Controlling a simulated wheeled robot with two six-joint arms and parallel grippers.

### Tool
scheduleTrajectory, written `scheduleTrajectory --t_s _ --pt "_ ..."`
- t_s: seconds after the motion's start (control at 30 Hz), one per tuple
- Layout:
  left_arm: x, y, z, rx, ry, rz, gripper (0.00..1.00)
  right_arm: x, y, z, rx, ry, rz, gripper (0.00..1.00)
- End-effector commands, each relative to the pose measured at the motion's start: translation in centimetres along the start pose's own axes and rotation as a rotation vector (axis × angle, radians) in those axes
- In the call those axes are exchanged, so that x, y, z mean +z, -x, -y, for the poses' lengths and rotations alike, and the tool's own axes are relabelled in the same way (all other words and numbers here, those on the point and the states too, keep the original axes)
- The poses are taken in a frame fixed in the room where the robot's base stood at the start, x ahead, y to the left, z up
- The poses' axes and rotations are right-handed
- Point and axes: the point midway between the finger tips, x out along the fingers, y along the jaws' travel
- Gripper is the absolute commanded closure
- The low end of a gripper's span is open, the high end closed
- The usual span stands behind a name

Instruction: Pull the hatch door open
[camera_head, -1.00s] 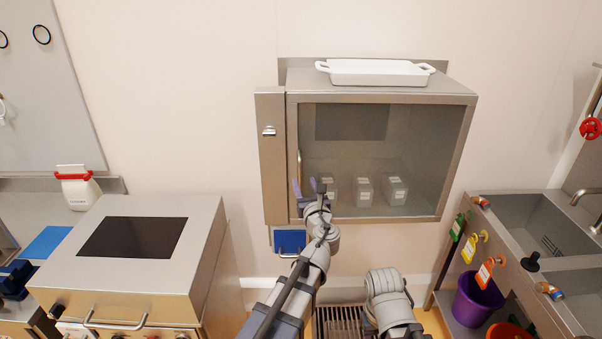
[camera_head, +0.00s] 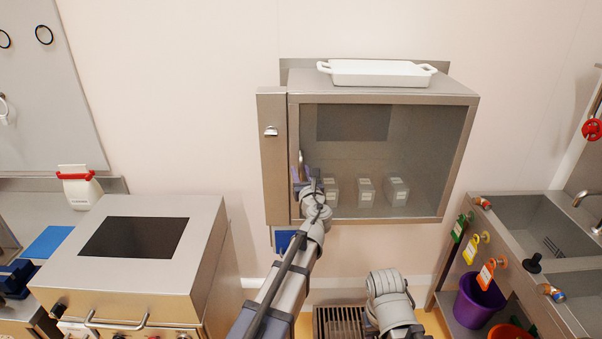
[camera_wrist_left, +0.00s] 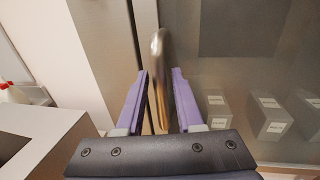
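The hatch door (camera_head: 420,135) is a framed glass panel on the front of a steel wall cabinet, and it looks closed. Its curved metal handle (camera_wrist_left: 158,75) stands upright near the door's left edge; in the head view the handle (camera_head: 301,160) is partly hidden by my gripper. My left gripper (camera_wrist_left: 160,98) is open, with its two purple fingers on either side of the handle's lower part; gaps show between the fingers and the bar. In the head view the left gripper (camera_head: 306,174) is at the door's lower left. My right arm shows at the bottom centre, its gripper not visible.
Several labelled boxes (camera_head: 365,191) stand behind the glass. A white tray (camera_head: 376,72) lies on top of the cabinet. A steel unit with a dark window (camera_head: 135,238) stands at left, a sink bench (camera_head: 530,215) at right. A purple bucket (camera_head: 477,302) is below the bench.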

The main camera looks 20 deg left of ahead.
Motion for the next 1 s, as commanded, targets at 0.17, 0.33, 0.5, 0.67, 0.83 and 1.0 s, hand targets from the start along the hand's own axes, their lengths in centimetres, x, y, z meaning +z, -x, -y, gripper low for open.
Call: scheduleTrajectory --t_s 0.17,0.33,0.5,0.67,0.83,1.0 --pt "0.0 0.01 0.01 0.0 0.0 0.0 0.85 0.0 0.0 0.0 0.0 0.0 0.0 0.5" --pt "0.0 0.01 0.01 0.0 0.0 0.0 1.0 0.0 0.0 0.0 0.0 0.0 0.0 0.5" --pt "0.0 0.02 0.0 0.0 0.0 0.0 1.0 0.0 0.0 0.0 0.0 0.0 0.0 0.5" --pt "0.0 0.02 0.0 0.0 0.0 0.0 1.0 0.0 0.0 0.0 0.0 0.0 0.0 0.5" --pt "0.0 0.01 0.0 0.0 0.0 0.0 1.0 0.0 0.0 0.0 0.0 0.0 0.0 0.5" --pt "0.0 0.01 0.0 0.0 0.0 0.0 1.0 0.0 0.0 0.0 0.0 0.0 0.0 0.5"
